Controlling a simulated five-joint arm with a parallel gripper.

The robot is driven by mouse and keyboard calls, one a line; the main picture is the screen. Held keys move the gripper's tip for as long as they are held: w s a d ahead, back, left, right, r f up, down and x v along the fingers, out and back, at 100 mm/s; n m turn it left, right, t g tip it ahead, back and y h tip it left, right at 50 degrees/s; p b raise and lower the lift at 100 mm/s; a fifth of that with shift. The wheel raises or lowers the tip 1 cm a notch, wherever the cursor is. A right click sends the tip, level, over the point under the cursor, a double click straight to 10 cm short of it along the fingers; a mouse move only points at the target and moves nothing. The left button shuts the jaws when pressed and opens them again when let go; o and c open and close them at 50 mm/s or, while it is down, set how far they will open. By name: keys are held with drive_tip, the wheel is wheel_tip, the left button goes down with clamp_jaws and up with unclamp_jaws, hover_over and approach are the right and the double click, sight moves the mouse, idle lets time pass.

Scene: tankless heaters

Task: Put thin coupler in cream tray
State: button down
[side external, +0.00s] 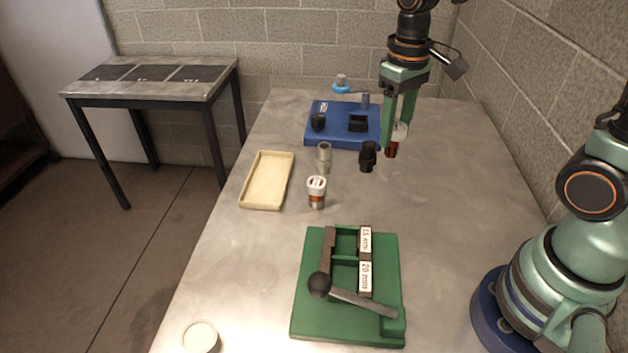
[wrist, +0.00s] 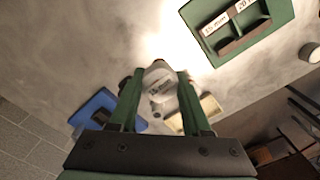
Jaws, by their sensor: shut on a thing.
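My gripper (side external: 396,143) is shut on a small white-capped container with an amber-red body (side external: 392,149), right of the black fitting. In the wrist view its white labelled top (wrist: 160,86) sits between the fingers. Whether it clears the table is hard to tell. A slim grey fitting (side external: 324,156) and a black fitting (side external: 368,157) stand upright on the table; I cannot tell for sure which is the thin coupler. The cream tray (side external: 249,194) lies empty at the left; it also shows in the wrist view (wrist: 212,108), partly behind a finger.
Another white-capped bottle (side external: 316,192) stands near the tray. A blue fixture (side external: 340,136) is at the back and a green fixture with a lever (side external: 346,330) at the front. A round white-topped thing (side external: 201,337) is at the front left. The table's right middle is clear.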

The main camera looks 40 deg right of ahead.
drive_tip(key=w+d+r, duration=0.4)
drive_tip(key=d, duration=0.1)
wheel_tip(320, 180, down, 19)
drive_tip(key=shift+d+r, duration=0.1)
idle(0.5)
drive_tip(key=shift+c, duration=1.8)
unclamp_jaws()
drive_tip(key=shift+f, duration=0.2)
